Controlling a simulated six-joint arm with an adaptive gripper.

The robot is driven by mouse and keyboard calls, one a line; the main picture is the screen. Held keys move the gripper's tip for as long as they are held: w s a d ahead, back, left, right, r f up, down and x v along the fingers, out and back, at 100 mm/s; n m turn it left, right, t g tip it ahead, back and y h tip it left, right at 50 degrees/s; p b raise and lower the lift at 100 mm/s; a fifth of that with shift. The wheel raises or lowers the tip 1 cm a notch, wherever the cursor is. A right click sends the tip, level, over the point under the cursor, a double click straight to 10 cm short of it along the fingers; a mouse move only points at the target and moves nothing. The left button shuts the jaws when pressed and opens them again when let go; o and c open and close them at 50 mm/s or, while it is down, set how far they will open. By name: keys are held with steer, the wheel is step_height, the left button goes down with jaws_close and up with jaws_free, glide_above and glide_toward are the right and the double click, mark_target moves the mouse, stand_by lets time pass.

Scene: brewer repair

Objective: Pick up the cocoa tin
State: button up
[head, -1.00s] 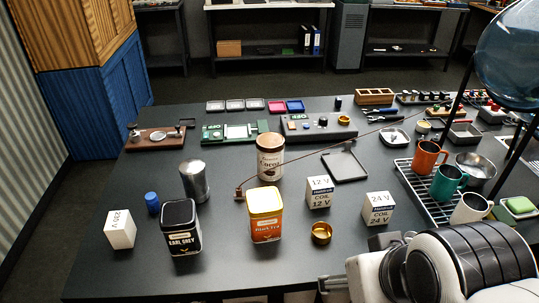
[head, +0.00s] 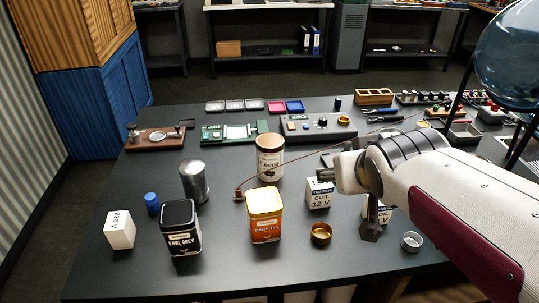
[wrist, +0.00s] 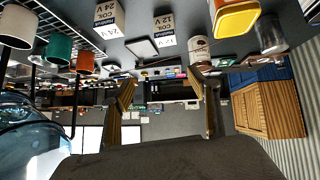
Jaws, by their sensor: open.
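The cocoa tin (head: 269,163) is a cream cylinder with a brown lid, upright near the middle of the table in the head view. It also shows inverted in the wrist view (wrist: 199,48), just above my right-hand finger. My gripper (head: 324,174) is to the right of the tin, apart from it, above the 12 V coil box (head: 319,195). In the wrist view, my gripper's two fingers (wrist: 165,88) are spread wide with nothing between them. My arm hides part of the 24 V box behind it.
An orange-and-yellow tea tin (head: 264,218) stands in front of the cocoa tin. A metal canister (head: 194,182) stands to its left, and a thin brown rod (head: 300,162) passes close by. A black Earl Grey tin (head: 180,230) and a brass cup (head: 321,234) are nearer the front.

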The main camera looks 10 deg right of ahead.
steer(key=w+r+n+t, duration=0.1)
steer(key=w+r+t, duration=0.15)
steer(key=w, duration=1.05)
steer(key=n+t+y, duration=0.3)
steer(key=n+y, duration=0.3)
steer(key=y, duration=0.5)
glide_above(266, 137)
steer(key=f, duration=0.5)
steer(key=d+f, duration=0.1)
steer(key=f, duration=0.2)
steer(key=shift+a+f+g+y, duration=0.25)
steer(key=shift+a+f+y, duration=0.2)
steer(key=shift+a+y, duration=0.1)
steer(key=shift+f, duration=1.15)
steer(key=shift+f, duration=0.1)
